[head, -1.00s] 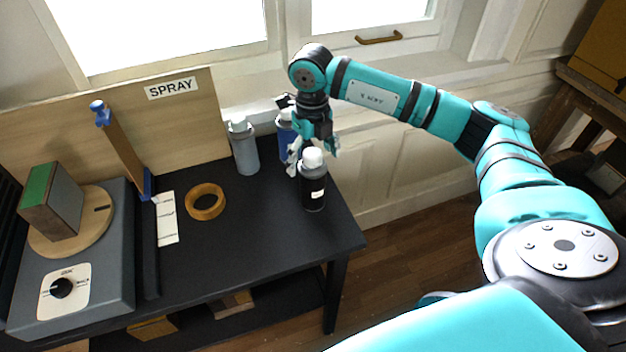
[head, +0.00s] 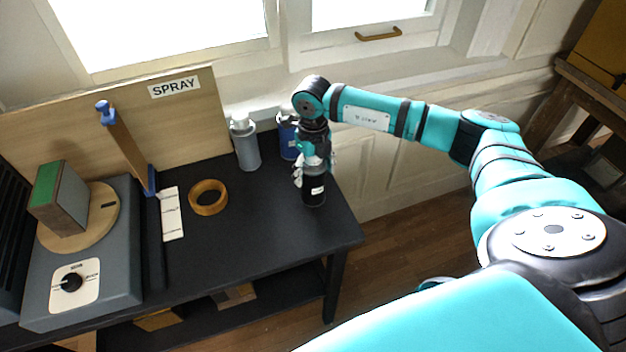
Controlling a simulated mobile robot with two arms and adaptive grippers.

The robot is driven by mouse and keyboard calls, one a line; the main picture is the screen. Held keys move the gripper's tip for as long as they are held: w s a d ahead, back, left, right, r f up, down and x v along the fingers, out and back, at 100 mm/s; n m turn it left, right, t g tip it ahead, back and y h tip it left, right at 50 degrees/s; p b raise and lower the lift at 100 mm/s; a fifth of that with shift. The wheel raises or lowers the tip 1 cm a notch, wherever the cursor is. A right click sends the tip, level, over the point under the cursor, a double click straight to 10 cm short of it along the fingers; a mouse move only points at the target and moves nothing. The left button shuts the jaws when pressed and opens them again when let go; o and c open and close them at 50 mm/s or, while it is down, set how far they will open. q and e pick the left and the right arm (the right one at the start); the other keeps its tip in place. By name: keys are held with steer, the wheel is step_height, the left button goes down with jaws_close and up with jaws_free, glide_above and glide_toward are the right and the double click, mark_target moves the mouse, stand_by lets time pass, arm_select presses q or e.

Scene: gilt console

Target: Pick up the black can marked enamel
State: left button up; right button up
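The black can (head: 314,191) stands upright near the right end of the black table. A small white label shows on its side, too small to read. My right gripper (head: 313,172) has come down over the can from above, with its fingers around the can's upper part. The gripper hides the can's white cap. I cannot tell whether the fingers press on the can. My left gripper is not in view.
A grey can (head: 246,148) and a blue can (head: 288,140) stand behind, close to my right gripper. A tape roll (head: 208,197), a white strip (head: 172,214) and a grey machine (head: 115,280) lie left on the table (head: 255,225). The SPRAY board (head: 190,125) stands behind.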

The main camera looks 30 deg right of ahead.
steer(key=c, duration=1.1)
steer(key=shift+c, duration=0.3)
steer(key=shift+w+r, duration=0.1)
steer(key=shift+r, duration=0.05)
